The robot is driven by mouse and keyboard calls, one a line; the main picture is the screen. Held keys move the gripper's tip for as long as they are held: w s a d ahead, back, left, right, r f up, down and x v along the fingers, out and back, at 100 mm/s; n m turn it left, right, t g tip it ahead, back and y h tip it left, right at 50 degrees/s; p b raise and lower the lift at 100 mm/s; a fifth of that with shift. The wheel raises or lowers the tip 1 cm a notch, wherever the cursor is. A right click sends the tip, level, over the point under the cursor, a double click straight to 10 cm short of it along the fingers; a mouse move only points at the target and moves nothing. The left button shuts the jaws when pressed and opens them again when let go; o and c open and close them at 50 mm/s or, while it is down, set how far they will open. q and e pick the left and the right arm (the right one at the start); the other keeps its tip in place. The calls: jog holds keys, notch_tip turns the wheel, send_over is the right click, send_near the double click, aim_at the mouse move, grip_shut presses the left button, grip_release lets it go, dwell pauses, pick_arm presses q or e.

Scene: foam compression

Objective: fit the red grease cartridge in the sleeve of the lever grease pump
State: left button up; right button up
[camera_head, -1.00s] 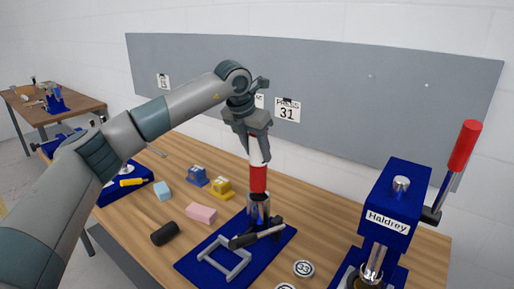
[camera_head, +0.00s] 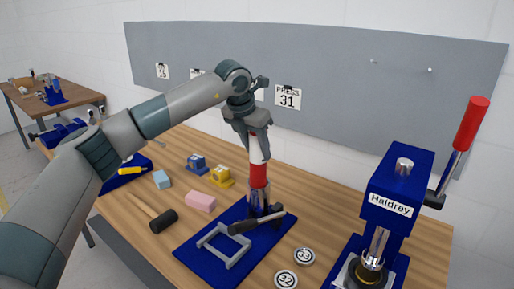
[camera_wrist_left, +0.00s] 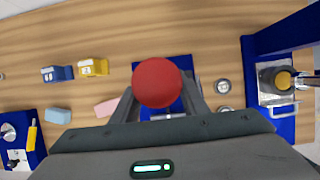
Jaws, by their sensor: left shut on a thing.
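The grease cartridge (camera_head: 259,174), a cylinder with a white upper part and a red lower part, is upright in my left gripper (camera_head: 259,130). The gripper is shut on its upper part. The cartridge's red round end also shows in the left wrist view (camera_wrist_left: 157,82). The metal sleeve (camera_head: 258,204) of the grease pump stands on a blue base directly under the cartridge. The cartridge's lower end meets the sleeve's mouth in the head view; I cannot tell whether it is inside. A dark lever (camera_head: 256,222) crosses in front of the sleeve. My right gripper is not in view.
A blue Haldrey press (camera_head: 395,205) with a red-handled lever stands at right. Two numbered discs (camera_head: 304,256) lie beside the blue mat (camera_head: 190,252). A mallet (camera_head: 163,221), a pink block (camera_head: 201,202) and a yellow block (camera_head: 221,176) are left of the pump.

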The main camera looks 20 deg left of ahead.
aim_at(255, 162)
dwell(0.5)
pick_arm(q)
jog(key=shift+f+b, duration=0.35)
jog(key=shift+f, duration=0.05)
jog(key=shift+f+b, duration=1.1)
jog(key=shift+f, duration=0.4)
dwell(0.5)
jog(key=shift+a+f+b, duration=0.25)
jog(key=shift+f+b, duration=0.2)
jog(key=shift+f, duration=0.1)
